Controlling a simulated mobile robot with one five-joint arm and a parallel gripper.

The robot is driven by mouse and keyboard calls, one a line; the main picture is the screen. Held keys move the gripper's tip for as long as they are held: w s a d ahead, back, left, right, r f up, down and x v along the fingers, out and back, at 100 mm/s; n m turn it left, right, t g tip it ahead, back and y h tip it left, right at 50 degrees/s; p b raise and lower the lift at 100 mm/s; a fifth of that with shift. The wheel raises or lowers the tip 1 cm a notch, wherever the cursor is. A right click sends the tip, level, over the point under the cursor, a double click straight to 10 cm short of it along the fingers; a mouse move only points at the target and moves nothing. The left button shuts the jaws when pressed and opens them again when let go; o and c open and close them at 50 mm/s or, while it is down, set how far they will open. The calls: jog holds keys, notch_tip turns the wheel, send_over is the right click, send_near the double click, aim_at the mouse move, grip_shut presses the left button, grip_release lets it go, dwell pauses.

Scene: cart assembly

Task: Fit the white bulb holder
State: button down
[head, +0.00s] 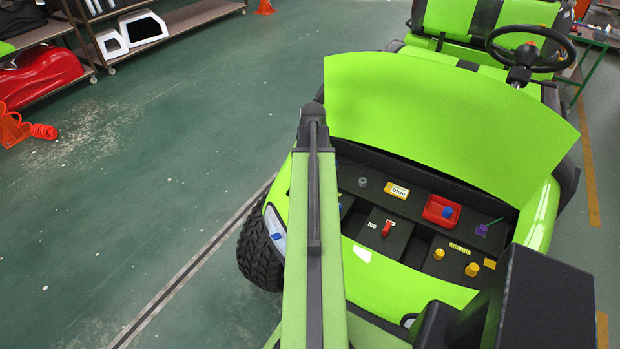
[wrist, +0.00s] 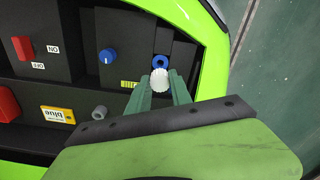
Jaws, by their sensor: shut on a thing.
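In the wrist view, my gripper (wrist: 159,92) has its two green fingers shut on the white bulb holder (wrist: 160,80), a small ribbed white cylinder. The holder is at the fingertips, over the dark panel. A blue ring (wrist: 160,61) with a dark centre is just beyond the holder in the picture. The holder partly overlaps the ring's near side. I cannot tell whether they touch. In the head view, my own arm hides the gripper, the holder and the ring.
The panel carries a blue knob (wrist: 106,56), a red switch (wrist: 22,48), a grey cylinder (wrist: 99,112) and a yellow "blue" label (wrist: 58,114). A red tray (head: 441,210) and yellow knobs (head: 472,269) lie farther right in the head view. The green hood (head: 440,120) stands raised behind.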

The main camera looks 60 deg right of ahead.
jog(key=shift+f+b, duration=2.2)
jog(key=shift+f, duration=0.15)
jog(key=shift+f+b, duration=1.45)
jog(key=shift+b, duration=0.15)
jog(key=c, duration=1.1)
grip_release()
jog(key=shift+r, duration=0.1)
notch_tip(320, 180, up, 17)
jog(key=p, duration=1.7)
jog(key=shift+r+p, duration=0.2)
jog(key=shift+p, duration=0.15)
